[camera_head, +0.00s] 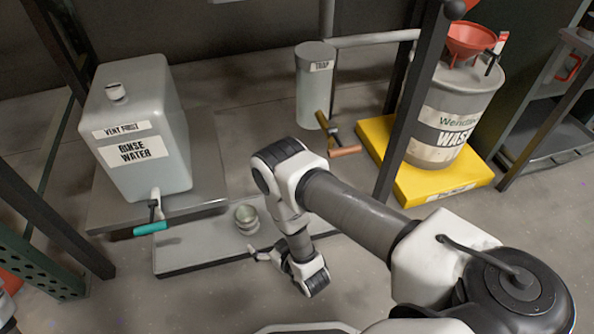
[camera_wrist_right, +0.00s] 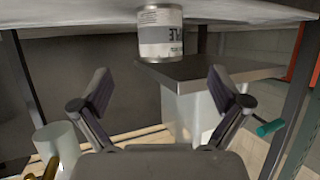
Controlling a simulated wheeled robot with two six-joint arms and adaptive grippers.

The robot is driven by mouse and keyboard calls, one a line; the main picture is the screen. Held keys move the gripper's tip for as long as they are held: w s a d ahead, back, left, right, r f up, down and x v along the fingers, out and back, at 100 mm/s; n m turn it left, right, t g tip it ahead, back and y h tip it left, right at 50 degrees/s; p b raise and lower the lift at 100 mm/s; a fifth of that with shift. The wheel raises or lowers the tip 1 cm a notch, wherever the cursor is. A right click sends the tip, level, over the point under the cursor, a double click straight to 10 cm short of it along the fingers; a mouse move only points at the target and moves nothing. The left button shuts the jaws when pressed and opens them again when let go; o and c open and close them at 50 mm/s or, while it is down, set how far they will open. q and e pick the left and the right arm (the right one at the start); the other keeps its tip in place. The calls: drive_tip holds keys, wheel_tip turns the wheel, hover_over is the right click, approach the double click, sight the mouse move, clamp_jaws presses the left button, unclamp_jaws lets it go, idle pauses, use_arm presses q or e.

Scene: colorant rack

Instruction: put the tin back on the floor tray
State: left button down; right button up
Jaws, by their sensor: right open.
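The tin (camera_head: 247,219) is a small metal can with a pale label. It stands upright on the floor tray (camera_head: 190,255), a low pale slab on the floor. In the right wrist view, which shows the scene upside down, the tin (camera_wrist_right: 160,35) is at the top centre, beyond my fingertips. My right gripper (camera_head: 268,250) is low over the tray, just to the tin's front right, its fingers toward it. In the wrist view the gripper (camera_wrist_right: 162,92) is open, with nothing between its fingers and a gap to the tin.
The rinse water container (camera_head: 140,130) stands on a metal shelf, its teal-handled tap (camera_head: 150,228) jutting forward near the tin. A trap cylinder (camera_head: 316,88) with a tap is behind. A waste drum (camera_head: 450,115) stands on a yellow base (camera_head: 440,185) at right. Dark rack posts flank the area.

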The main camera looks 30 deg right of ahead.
drive_tip(key=s+d+r+g, duration=0.2)
drive_tip(key=s+g, duration=0.2)
drive_tip(key=s, duration=0.4)
drive_tip(key=s+d+r+m+g+h, duration=0.1)
drive_tip(key=s+d+g, duration=0.1)
drive_tip(key=s+g, duration=0.3)
drive_tip(key=s+d+r+m+g, duration=0.1)
drive_tip(key=s+g, duration=0.3)
drive_tip(key=s, duration=0.7)
drive_tip(key=shift+d+r+h, duration=0.3)
drive_tip(key=shift+d+r, duration=0.25)
drive_tip(key=shift+r, duration=0.3)
